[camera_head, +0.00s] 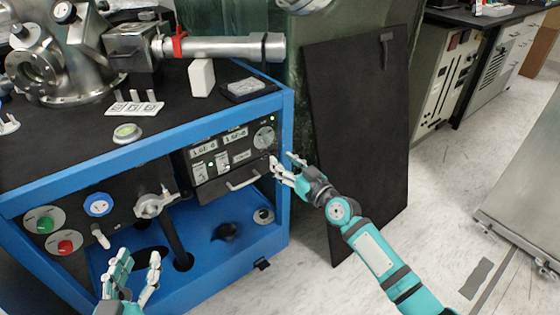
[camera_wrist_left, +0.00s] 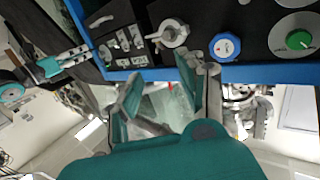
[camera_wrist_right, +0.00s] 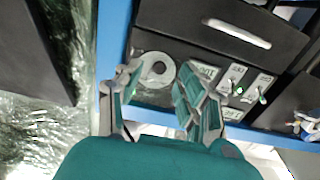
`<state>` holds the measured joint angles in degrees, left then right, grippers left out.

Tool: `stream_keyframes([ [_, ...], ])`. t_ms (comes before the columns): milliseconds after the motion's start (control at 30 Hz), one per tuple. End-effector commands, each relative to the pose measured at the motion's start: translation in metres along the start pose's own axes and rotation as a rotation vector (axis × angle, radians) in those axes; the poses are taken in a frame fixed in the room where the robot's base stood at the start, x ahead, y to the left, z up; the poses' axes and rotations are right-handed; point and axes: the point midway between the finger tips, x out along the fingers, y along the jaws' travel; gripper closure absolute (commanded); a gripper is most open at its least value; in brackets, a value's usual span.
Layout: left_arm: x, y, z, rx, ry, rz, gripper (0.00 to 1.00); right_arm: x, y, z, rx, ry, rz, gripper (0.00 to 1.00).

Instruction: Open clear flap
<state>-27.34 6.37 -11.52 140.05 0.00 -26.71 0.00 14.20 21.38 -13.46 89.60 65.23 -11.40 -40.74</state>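The clear flap (camera_head: 232,165) seems to lie down over the dark instrument panel on the front of the blue-framed cart; its clear surface is hard to make out. The handle also shows in the right wrist view (camera_wrist_right: 240,33), where the panel appears upside down. My right gripper (camera_head: 282,168) is open and empty at the panel's right edge, close to the round dial; I cannot tell whether it touches. My left gripper (camera_head: 137,266) is open and empty, low in front of the cart's left side.
A blue knob (camera_head: 98,204), a green button (camera_head: 44,221) and a red button (camera_head: 66,246) are on the cart's left front. A metal valve handle (camera_head: 152,204) stands out between them and the panel. A black board (camera_head: 358,130) leans behind my right arm.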

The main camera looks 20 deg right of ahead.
Motion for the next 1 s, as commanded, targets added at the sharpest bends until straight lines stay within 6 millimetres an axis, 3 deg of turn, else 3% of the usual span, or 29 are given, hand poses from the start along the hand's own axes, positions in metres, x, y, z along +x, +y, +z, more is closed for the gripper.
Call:
stream_keyframes([
  [200, 0.002, 0.002, -0.016, -0.002, 0.091, 0.005, 0.60, 0.020, 0.000, 0.001, 0.001, 0.000, 0.001, 0.61],
  [533, 0.001, 0.003, -0.019, -0.002, 0.105, 0.006, 0.60, 0.022, 0.000, 0.000, 0.000, 0.000, 0.001, 0.62],
  [833, 0.001, 0.003, -0.019, -0.002, 0.105, 0.006, 0.60, 0.022, 0.000, 0.000, 0.000, 0.000, 0.001, 1.00],
  [1000, 0.001, 0.003, -0.019, -0.002, 0.105, 0.006, 0.60, 0.022, 0.000, 0.000, 0.000, -0.001, 0.001, 1.00],
])
